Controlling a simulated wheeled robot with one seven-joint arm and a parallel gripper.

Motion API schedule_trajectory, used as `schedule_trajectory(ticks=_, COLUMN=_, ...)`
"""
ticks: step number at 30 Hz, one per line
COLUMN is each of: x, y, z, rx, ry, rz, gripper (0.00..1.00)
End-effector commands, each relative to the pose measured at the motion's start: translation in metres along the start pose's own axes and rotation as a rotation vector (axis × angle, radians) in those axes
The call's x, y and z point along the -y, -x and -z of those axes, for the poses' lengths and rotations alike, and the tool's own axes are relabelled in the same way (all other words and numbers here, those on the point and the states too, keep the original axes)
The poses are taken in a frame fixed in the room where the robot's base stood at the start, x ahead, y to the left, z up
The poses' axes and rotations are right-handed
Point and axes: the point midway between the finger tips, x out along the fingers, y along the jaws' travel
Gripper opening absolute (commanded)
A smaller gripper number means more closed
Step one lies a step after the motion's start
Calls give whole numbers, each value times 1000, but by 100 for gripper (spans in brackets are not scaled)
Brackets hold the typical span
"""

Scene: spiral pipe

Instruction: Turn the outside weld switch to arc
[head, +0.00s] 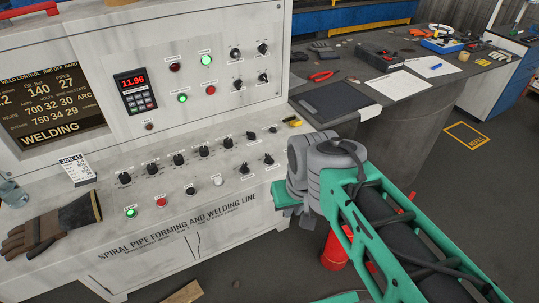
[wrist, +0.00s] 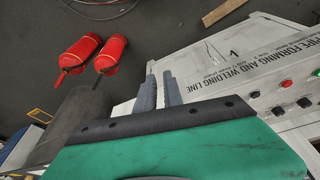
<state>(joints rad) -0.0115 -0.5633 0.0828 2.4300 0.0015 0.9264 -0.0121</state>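The white control console (head: 150,245) carries a sloped panel with several black knobs (head: 178,159). A lower row holds a green button (head: 130,212), a red button (head: 160,202), a white button (head: 218,181) and two black switches, one left (head: 244,168) and one right (head: 268,158). The labels are too small to read, so I cannot tell which is the outside weld switch. My gripper (wrist: 159,74) is open and empty, its two grey fingers apart in the wrist view. In the head view it is mostly hidden behind my wrist, just right of the console's front edge.
A grey workbench (head: 430,115) with a dark pad (head: 336,97), papers and red pliers stands at the right. Two red cylinders (wrist: 82,50) stand on the floor.

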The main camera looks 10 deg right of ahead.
Motion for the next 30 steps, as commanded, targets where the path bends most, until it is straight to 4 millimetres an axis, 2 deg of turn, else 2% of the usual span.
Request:
schedule_trajectory(ticks=3, x=0, y=19, z=55, rx=47, ry=39, rz=2, gripper=22)
schedule_trajectory(ticks=7, x=-2, y=20, z=132, rx=122, ry=102, rz=8, gripper=32)
schedule_trajectory(ticks=9, x=-3, y=11, z=171, rx=163, ry=136, rz=13, gripper=32)
schedule_trajectory(ticks=12, x=-4, y=-11, z=215, rx=213, ry=181, rz=22, gripper=32)
schedule_trajectory(ticks=15, x=-5, y=-32, z=242, rx=246, ry=216, rz=30, gripper=32)
schedule_trajectory(ticks=20, x=-5, y=-51, z=255, rx=268, ry=239, rz=36, gripper=32)
schedule_trajectory(ticks=23, x=-5, y=-61, z=252, rx=270, ry=240, rz=37, gripper=32)
schedule_trajectory(ticks=30, x=-6, y=-104, z=240, rx=268, ry=238, rz=36, gripper=32)
